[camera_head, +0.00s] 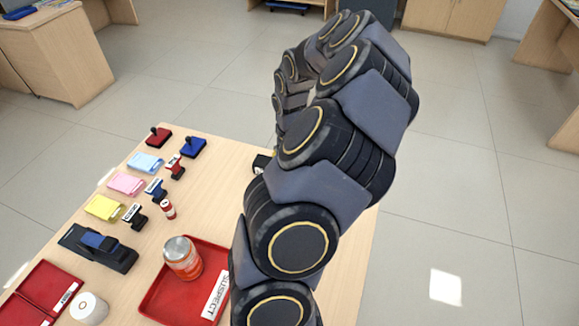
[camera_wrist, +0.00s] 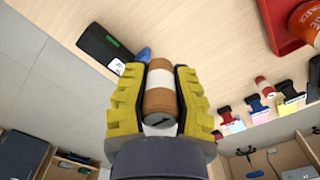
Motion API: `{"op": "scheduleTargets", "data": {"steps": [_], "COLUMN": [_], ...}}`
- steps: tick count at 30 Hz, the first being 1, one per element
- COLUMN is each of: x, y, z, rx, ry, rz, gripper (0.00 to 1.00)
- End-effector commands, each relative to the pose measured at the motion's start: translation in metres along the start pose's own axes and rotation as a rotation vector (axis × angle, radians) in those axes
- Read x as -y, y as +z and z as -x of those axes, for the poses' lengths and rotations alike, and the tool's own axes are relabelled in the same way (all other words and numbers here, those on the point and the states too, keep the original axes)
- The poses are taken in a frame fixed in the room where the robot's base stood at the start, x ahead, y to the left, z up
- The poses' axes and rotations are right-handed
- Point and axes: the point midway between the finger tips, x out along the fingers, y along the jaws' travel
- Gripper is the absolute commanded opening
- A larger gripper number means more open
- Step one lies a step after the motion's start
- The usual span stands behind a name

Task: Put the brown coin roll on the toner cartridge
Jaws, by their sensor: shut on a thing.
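The brown coin roll (camera_wrist: 159,101) has a brown wrap with a pale band and a grey end. It sits between the yellow fingers of my gripper (camera_wrist: 160,72), which are shut on it. A black block with a green patch and a white label, apparently the toner cartridge (camera_wrist: 103,44), lies on the table beyond the fingertips, up and left in the wrist view. The roll is apart from it in that picture. In the head view a small black part (camera_head: 261,163) shows beside my arm and is probably the same cartridge. My arm hides the gripper and roll there.
A red tray (camera_head: 153,308) labelled SUSPECT holds an orange can (camera_head: 183,257). Several stamps, colored pads, a small red roll (camera_head: 168,210) and a black device (camera_head: 98,248) stand at the table's left. A blue item (camera_wrist: 144,54) shows near the fingertips.

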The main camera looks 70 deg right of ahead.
Motion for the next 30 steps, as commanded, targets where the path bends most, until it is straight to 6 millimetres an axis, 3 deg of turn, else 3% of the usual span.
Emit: {"op": "scheduleTargets", "data": {"steps": [12, 15, 21, 30], "x": [-0.026, -0.032, -0.041, -0.045], "y": [-0.057, -0.067, -0.085, -0.095], "z": [-0.029, -0.045, -0.069, -0.081], "rx": [0.001, 0.004, 0.002, 0.002], "ry": [0.003, 0.004, 0.004, 0.0], "rz": [0.001, 0.001, 0.003, 0.001], "gripper": [0.0, 0.0, 0.0, 0.0]}}
